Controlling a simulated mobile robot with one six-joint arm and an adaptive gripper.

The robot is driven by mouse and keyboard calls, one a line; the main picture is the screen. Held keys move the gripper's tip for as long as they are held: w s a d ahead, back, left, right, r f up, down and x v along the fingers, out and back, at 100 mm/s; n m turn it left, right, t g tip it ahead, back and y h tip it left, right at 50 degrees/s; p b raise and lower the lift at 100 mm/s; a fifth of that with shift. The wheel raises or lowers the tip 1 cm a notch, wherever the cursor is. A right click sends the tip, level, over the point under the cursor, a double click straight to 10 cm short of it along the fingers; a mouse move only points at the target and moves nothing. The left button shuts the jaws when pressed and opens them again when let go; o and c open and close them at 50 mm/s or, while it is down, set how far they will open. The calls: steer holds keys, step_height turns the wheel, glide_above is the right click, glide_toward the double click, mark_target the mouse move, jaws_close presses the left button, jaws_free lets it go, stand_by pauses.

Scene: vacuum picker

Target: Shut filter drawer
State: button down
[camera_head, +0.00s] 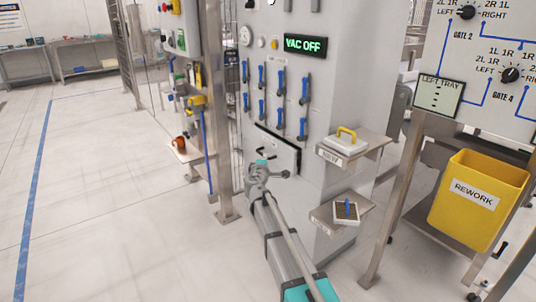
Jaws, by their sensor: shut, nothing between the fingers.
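The filter drawer appears to be the pale, dark-edged front (284,153) low on the grey vacuum cabinet (330,80). A small dark handle or mark shows on it. I cannot tell how far it stands out from the cabinet. My gripper (262,165) is shut and empty, just in front of the drawer's lower left part. It hides some of the drawer front, and I cannot tell whether it touches. My arm reaches up to it from the bottom of the view.
A lit VAC OFF display (305,45) and several blue-handled valves (282,82) are above the drawer. To the right, an upper shelf (370,142) holds a yellow-handled white block (345,143); a lower shelf (322,214) holds a blue-handled filter (346,212).

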steer(key=shift+s+a, duration=0.1)
steer(key=shift+s, duration=0.85)
steer(key=c, duration=1.3)
jaws_free()
steer(key=shift+c, duration=0.2)
steer(key=shift+o, duration=2.1)
steer(key=shift+s+d, duration=0.1)
steer(key=shift+d, duration=0.15)
steer(key=shift+o, duration=1.4)
steer(key=s+d+f+m+g+h, duration=0.3)
steer(key=s+d+m, duration=0.2)
steer(key=d, duration=0.5)
steer(key=shift+s+f+m+g+h+p, duration=0.2)
steer(key=shift+m+g+h+p, duration=0.15)
steer(key=shift+m, duration=0.25)
steer(key=s+d+f+m+g, duration=0.65)
steer(key=s+d, duration=0.25)
steer(key=s, duration=0.2)
steer(key=s+f+m+g+y+p, duration=0.1)
steer(key=s+f+g+y, duration=0.2)
steer(key=s, duration=0.7)
steer(key=s+a+f+m+g+y, duration=0.1)
steer(key=s+f+m+g+y, duration=0.1)
steer(key=s, duration=0.8)
steer(key=f+g+y, duration=0.1)
steer(key=g, duration=0.1)
steer(key=shift+a+f+g+p, duration=0.15)
steer(key=shift+g+p, duration=0.15)
steer(key=shift+p, duration=0.05)
